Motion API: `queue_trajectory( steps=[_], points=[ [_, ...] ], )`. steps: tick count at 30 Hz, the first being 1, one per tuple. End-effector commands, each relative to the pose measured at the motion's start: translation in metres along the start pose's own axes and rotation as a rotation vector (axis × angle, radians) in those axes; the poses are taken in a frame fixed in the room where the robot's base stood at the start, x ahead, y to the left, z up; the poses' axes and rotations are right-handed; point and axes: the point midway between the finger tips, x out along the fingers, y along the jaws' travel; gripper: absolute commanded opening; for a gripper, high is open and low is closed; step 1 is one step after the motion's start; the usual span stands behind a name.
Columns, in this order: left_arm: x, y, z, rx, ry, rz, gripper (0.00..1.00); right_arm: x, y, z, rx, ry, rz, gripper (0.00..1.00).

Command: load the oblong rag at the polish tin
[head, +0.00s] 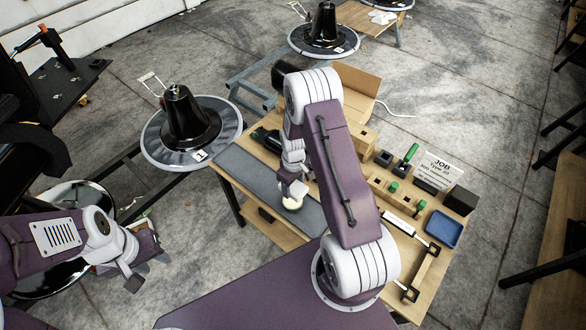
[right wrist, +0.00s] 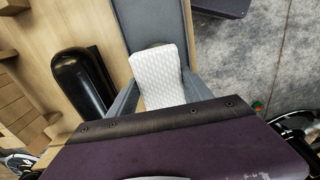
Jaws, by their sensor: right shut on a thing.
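The oblong rag (right wrist: 160,78) is white and textured and sits between the two grey fingers of my right gripper (right wrist: 162,92) in the right wrist view. In the head view my right gripper (head: 292,188) is over the grey mat (head: 243,170) on the wooden bench, with the pale rag (head: 292,203) at its tip. The gripper is shut on the rag. I cannot tell whether the rag touches the mat. My left gripper (head: 133,283) hangs at the lower left, away from the bench; its finger opening is unclear. I cannot make out the polish tin with certainty.
A black rounded object (right wrist: 80,82) lies beside the mat. The bench also holds a blue tray (head: 443,229), green-handled tools (head: 410,153), wooden blocks and a job card (head: 441,169). A black cone on a round base (head: 188,122) stands left of the bench.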

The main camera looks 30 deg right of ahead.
Motion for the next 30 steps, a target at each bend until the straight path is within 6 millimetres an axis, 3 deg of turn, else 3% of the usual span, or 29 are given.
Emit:
queue_trajectory(
  steps=[10,22,30],
  points=[
    [0.009,0.0,0.001,0.0,0.0,0.0,0.36,0.011,-0.001,0.001,0.0,0.0,0.0,0.26],
    [0.049,-0.001,0.005,0.0,0.0,0.0,0.36,0.059,-0.001,0.001,0.0,0.0,0.0,0.26],
    [0.05,-0.001,0.005,0.0,0.0,0.0,0.36,0.061,-0.001,0.001,0.0,0.001,0.0,0.26]
  ],
)
